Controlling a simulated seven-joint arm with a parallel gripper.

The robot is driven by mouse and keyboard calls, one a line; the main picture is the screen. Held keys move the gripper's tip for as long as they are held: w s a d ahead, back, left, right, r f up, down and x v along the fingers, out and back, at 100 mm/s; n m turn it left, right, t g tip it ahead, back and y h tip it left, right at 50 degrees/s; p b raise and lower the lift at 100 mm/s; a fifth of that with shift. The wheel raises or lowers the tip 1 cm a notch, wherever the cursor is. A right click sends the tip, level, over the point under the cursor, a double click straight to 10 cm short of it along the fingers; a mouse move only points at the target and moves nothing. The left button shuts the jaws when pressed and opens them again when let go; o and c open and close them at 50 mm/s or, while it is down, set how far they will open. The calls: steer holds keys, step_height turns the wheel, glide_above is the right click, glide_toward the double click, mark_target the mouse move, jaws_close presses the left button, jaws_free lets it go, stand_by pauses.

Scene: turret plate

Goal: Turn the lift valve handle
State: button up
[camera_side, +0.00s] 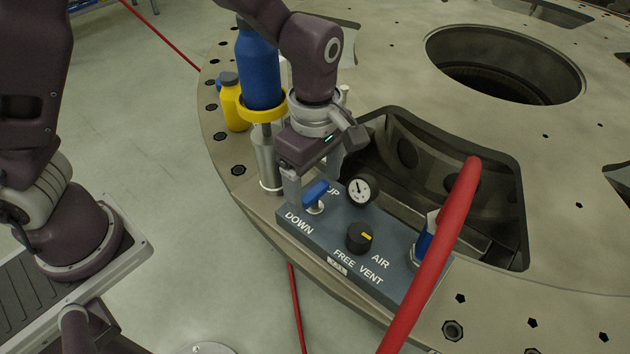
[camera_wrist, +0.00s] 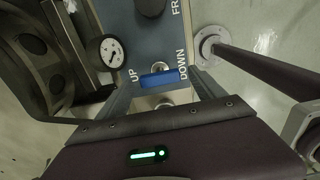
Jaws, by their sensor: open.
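The lift valve handle (camera_side: 316,192) is a short blue lever on the grey-blue control panel (camera_side: 335,225), between the UP and DOWN labels. In the wrist view the handle (camera_wrist: 160,79) lies across the gap between my fingers. My gripper (camera_side: 311,192) is open and points down over the panel, one finger on each side of the handle. I cannot tell whether either finger touches it.
A pressure gauge (camera_side: 361,190) and a black knob with a yellow mark (camera_side: 359,237) sit close beside the handle. A thick red hose (camera_side: 440,250) crosses the panel's right end.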

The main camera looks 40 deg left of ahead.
mark_target(315, 191)
step_height(315, 191, up, 7)
steer(key=shift+f, duration=0.1)
steer(key=s+a+r+m+t, duration=0.2)
steer(key=s+a+r+m, duration=0.3)
steer(key=s+a+m, duration=0.2)
steer(key=s+a+r+m+t, duration=0.3)
steer(key=s+a+r+m, duration=0.2)
steer(key=s+m, duration=0.5)
steer(key=shift+a+r+m+t, duration=0.3)
steer(key=shift+a+m, duration=0.3)
steer(key=shift+a, duration=0.3)
stand_by(3.7)
